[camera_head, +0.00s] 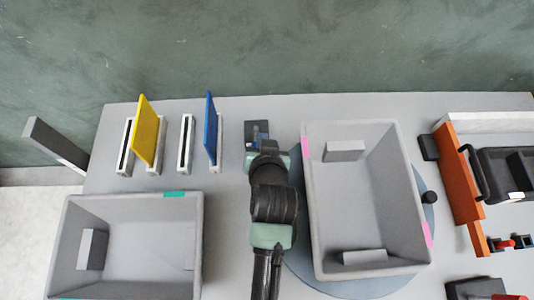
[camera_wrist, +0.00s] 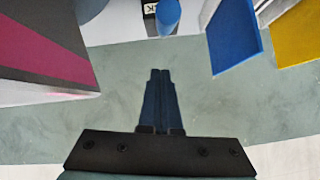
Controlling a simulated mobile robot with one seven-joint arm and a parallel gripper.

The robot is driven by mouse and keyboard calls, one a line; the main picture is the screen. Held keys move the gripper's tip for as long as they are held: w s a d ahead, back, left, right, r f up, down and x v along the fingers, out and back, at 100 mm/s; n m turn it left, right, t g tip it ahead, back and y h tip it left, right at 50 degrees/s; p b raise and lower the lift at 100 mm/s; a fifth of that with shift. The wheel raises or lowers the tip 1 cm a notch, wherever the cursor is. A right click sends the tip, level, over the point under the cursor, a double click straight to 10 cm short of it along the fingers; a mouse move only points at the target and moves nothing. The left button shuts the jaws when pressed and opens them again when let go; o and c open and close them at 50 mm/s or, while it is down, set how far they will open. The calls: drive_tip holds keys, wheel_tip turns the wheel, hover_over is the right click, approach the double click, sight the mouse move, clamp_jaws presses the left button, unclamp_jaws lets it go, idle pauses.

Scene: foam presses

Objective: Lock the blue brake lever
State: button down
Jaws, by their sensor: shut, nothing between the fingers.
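The blue brake lever (camera_wrist: 168,14) shows at the top of the wrist view as a rounded blue end. Beside it is a small black-and-white label with a letter K (camera_wrist: 150,8); the rest is cut off by the frame. My gripper (camera_wrist: 160,72) is shut and empty, its fingertips below the lever in that view and apart from it in the picture. In the head view a dark block (camera_head: 256,130), apparently the lever's mount, stands near the table's back edge. My arm covers part of it, and the fingers cannot be made out there.
A blue panel (camera_head: 211,128) and a yellow panel (camera_head: 145,130) stand in slotted holders left of my arm. A grey bin (camera_head: 311,190) with pink marks stands close on its right, on a round disc. Another grey bin (camera_head: 195,245) is at the front left.

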drive_tip(key=b+v, duration=0.1)
drive_tip(key=v, duration=0.8)
drive_tip(key=shift+s+f, duration=0.25)
drive_tip(key=shift+s, duration=0.25)
drive_tip(key=w+r+n+t, duration=0.1)
drive_tip(key=w+r+t, duration=0.2)
drive_tip(key=r, duration=0.7)
drive_tip(key=w+d+r+t+h, duration=0.1)
drive_tip(key=w+r+t, duration=0.25)
drive_tip(key=r, duration=0.55)
drive_tip(key=w+r+n+t, duration=0.15)
drive_tip(key=w+r, duration=0.25)
drive_tip(key=r, duration=0.6)
drive_tip(key=s+a+r+t, duration=0.1)
drive_tip(key=s+r+t, duration=0.3)
drive_tip(key=r, duration=0.8)
drive_tip(key=s+a+r+t, duration=0.1)
drive_tip(key=s+r+t, duration=0.3)
drive_tip(key=r, duration=0.9)
drive_tip(key=shift+s+r+t, duration=0.2)
drive_tip(key=shift+s+t, duration=0.1)
drive_tip(key=shift+t, duration=0.2)
drive_tip(key=shift+m, duration=0.25)
